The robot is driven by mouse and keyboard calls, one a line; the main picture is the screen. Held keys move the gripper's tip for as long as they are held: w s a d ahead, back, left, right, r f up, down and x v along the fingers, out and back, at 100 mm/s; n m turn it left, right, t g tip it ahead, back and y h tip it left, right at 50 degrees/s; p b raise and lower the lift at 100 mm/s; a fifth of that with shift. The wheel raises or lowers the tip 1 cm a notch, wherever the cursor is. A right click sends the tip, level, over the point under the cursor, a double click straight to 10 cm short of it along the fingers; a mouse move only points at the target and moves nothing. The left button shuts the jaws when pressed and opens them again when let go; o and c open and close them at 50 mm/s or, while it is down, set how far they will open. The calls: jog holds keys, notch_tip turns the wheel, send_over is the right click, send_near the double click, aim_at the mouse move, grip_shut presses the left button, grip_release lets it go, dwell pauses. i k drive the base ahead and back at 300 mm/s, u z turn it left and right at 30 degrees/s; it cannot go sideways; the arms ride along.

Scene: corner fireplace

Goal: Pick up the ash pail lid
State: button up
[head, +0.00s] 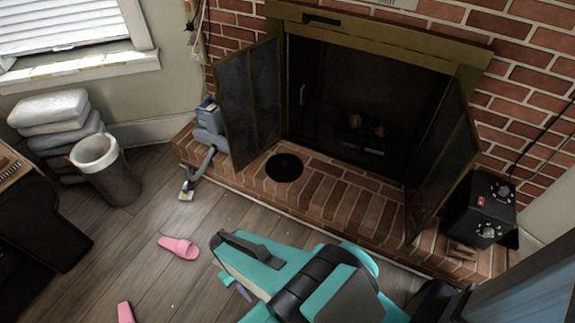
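A round, flat black disc (284,167), which looks like the ash pail lid, lies on the brick hearth in front of the open fireplace. It is near the foot of the left fireplace door. My gripper (233,287) is at the bottom middle of the head view, at the end of my teal and black arm. It is over the wood floor, nearer to me than the disc and apart from it. The arm hides most of the gripper, so its opening does not show clearly.
The brick hearth (335,195) is raised above the floor. Fireplace doors (248,100) stand open on both sides. A vacuum-like device (208,135) sits left, a black box (484,209) right. Pink slippers (179,248), a grey bin (118,183) and stacked cushions (50,108) are left.

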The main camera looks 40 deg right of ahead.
aim_at(282, 168)
jog(key=u, duration=0.05)
jog(key=i, duration=1)
jog(key=z, duration=0.05)
